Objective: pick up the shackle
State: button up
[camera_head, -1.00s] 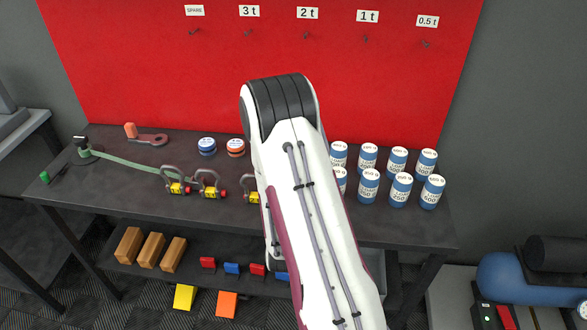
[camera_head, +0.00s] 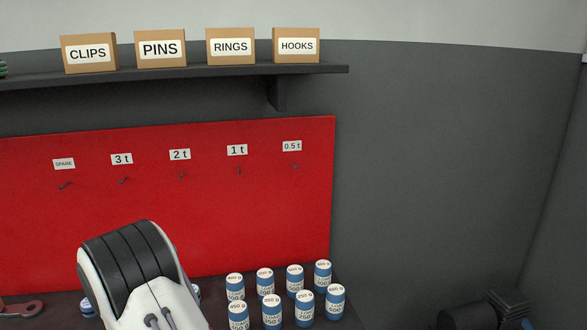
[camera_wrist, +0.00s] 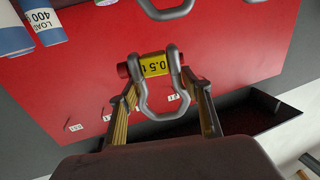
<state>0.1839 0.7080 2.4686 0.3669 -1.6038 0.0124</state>
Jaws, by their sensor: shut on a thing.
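A grey bow shackle (camera_wrist: 142,92) with a red pin and a yellow tag reading 0.5 t (camera_wrist: 155,66) shows in the middle of the wrist view. My gripper (camera_wrist: 160,82) is shut on it, with one finger on each side. The shackle's bow points back between the fingers. In the head view my gripper and this shackle are out of sight; only my arm shows low on the left.
The red board (camera_head: 260,225) carries hooks under labels, including a hook (camera_head: 295,167) under 0.5 t. Several blue-and-white load cylinders (camera_head: 271,310) stand on the table at lower right. A shelf (camera_head: 210,72) with labelled boxes is above. Another grey curved piece (camera_wrist: 165,13) is cut off in the wrist view.

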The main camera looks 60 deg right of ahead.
jog(key=w+a+r+n+t+y, duration=0.1)
jog(key=w+a+n+y, duration=0.1)
jog(key=a, duration=0.4)
jog(key=w+a+r+n+t+y, duration=0.1)
jog(key=w+a+r+n+y, duration=0.1)
jog(key=a+y, duration=0.2)
jog(key=w+a+r+n+y, duration=0.1)
jog(key=w+a+n+y, duration=0.1)
jog(key=a, duration=0.7)
jog(key=shift+r+t+y, duration=0.3)
jog(key=shift+t+y, duration=0.1)
jog(key=shift+y, duration=0.2)
jog(key=shift+a+f, duration=0.25)
jog(key=shift+a, duration=0.1)
jog(key=shift+c, duration=0.2)
jog(key=shift+d, duration=0.1)
